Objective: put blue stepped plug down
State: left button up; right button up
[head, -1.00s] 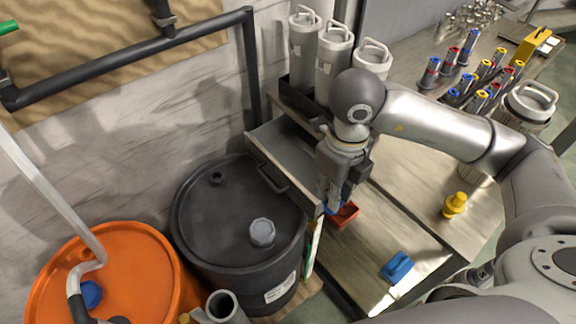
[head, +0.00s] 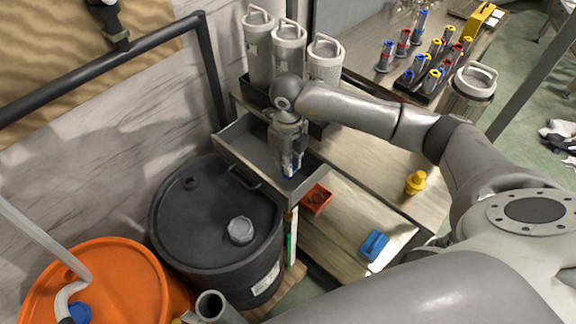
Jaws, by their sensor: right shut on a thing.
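My right gripper (head: 290,172) points down over the right part of the open grey drawer (head: 230,148). It is shut on the blue stepped plug (head: 291,177), of which only a small blue part shows at the fingertips. The fingers hide the rest of the plug. I cannot tell whether the plug touches the drawer floor. My left gripper is not in view.
A red-orange bin (head: 316,200) and a blue bin (head: 373,246) sit on the lower surface. A yellow stepped plug (head: 415,183) stands on the bench. A black drum (head: 205,205) stands by the drawer front. Grey canisters (head: 289,55) stand behind.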

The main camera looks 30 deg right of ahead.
notch_tip(320, 180, down, 2)
jog(key=shift+f+p, duration=0.15)
jog(key=shift+p, duration=0.55)
jog(key=shift+f, duration=0.45)
jog(key=shift+f, duration=0.15)
jog(key=o, duration=0.9)
jog(key=shift+c, duration=0.2)
